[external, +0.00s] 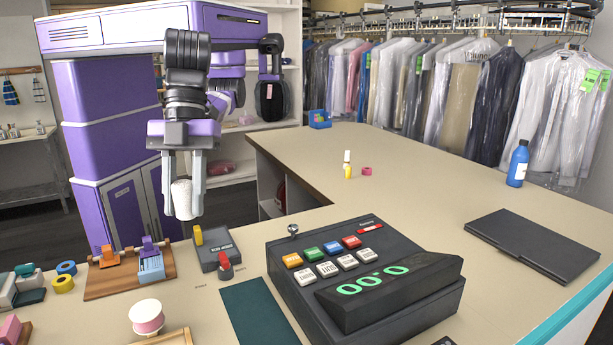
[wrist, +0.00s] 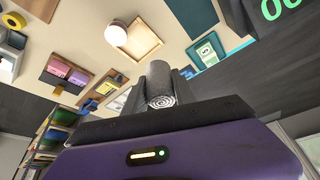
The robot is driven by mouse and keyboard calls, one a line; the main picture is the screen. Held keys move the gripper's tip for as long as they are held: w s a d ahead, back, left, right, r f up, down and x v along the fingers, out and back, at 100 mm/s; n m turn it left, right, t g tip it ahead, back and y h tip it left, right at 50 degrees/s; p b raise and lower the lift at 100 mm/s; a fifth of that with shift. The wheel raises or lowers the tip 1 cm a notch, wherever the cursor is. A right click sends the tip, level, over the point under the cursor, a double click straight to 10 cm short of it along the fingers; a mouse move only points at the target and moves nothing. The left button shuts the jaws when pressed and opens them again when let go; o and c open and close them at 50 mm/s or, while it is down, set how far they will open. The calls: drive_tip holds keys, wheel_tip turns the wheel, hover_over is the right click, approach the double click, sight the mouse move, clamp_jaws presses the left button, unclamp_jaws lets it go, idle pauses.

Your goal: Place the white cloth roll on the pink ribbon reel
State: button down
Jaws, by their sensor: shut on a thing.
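My gripper (external: 183,208) is shut on the white cloth roll (external: 182,192) and holds it upright above the counter's far edge, beside the small grey box. In the wrist view the cloth roll (wrist: 159,84) shows between the fingers with its spiral end towards the camera. The pink ribbon reel (external: 147,318) stands on the near counter, with a white round top and pink ribbon around its side. It also shows in the wrist view (wrist: 115,34), apart from the roll. In the external view the roll is behind and higher than the reel.
A cash register (external: 365,270) takes up the middle of the counter. A dark green mat (external: 258,312) lies flat.

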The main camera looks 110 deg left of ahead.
hover_over(144, 317)
drive_tip(key=a, duration=0.2)
drive_tip(key=shift+n+t, duration=0.5)
drive_tip(key=shift+n, duration=0.6)
drive_tip(key=f, duration=0.6)
drive_tip(key=f+p, duration=0.1)
drive_tip(key=f, duration=0.6)
drive_tip(key=f+p, duration=0.1)
drive_tip(key=f, duration=0.6)
drive_tip(key=shift+s+d+f, duration=0.1)
drive_tip(key=shift+s+d, duration=0.25)
drive_tip(key=shift+s, duration=0.05)
drive_tip(key=shift+f, duration=0.1)
drive_tip(key=c, duration=1)
unclamp_jaws()
drive_tip(key=shift+c, duration=0.2)
drive_tip(key=b+v, duration=0.1)
drive_tip(key=v, duration=1.1)
drive_tip(key=shift+d+r, duration=0.15)
drive_tip(key=shift+r, duration=0.05)
